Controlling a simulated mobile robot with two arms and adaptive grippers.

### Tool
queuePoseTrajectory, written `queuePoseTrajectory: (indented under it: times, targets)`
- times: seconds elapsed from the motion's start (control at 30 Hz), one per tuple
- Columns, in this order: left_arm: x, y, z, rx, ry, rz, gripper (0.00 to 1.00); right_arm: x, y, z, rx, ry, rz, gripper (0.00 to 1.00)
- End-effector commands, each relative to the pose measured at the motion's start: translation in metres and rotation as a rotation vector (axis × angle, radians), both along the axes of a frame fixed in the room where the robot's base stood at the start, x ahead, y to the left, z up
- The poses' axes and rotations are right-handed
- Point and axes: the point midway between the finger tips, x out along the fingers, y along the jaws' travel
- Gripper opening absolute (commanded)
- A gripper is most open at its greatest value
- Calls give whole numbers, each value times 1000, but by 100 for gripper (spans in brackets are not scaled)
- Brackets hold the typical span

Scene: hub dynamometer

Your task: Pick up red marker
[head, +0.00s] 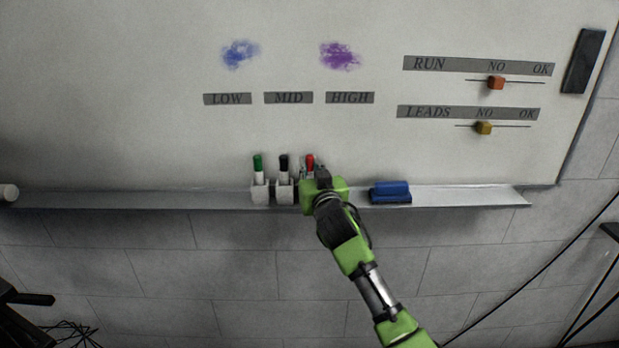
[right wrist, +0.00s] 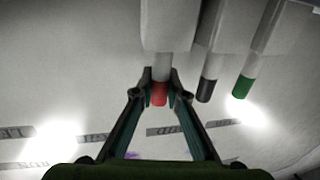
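The red marker (head: 310,161) stands cap up in a holder at the board's ledge, to the right of the black marker (head: 284,163) and green marker (head: 258,166). My right gripper (head: 312,175) is at the red marker and hides its lower part in the head view. In the right wrist view the fingers (right wrist: 160,80) close in on both sides of the red marker (right wrist: 159,94), just by its red cap, with no clear gap. The marker's other end is still inside the white holder (right wrist: 168,25). My left gripper is not in view.
White holders (head: 260,194) for the other markers stand close on the left. A blue eraser (head: 391,191) lies on the ledge (head: 465,195) to the right. The whiteboard (head: 120,100) has sliders, an orange one (head: 496,83) and a yellow one (head: 484,128).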

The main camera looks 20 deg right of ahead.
Motion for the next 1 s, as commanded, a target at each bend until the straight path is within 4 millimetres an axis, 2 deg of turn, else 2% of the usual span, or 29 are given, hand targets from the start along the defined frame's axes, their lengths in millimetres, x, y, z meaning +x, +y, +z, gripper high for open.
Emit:
queuePoseTrajectory:
  times: [0.23, 0.33, 0.73, 0.87, 1.0]
  targets:
    - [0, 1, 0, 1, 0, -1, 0, 0, 0, 0, 0, 0, 0, 0]
    - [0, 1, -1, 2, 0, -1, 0, 0, 0, 8, 2, -2, 0, 0]
    - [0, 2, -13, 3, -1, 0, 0, 0, 0, 82, 2, -4, 0, 0]
    - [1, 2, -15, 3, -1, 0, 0, 0, 0, 96, 1, -3, 0, 0]
    - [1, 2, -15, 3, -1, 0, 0, 0, 0, 100, 1, 1, 0, 0]
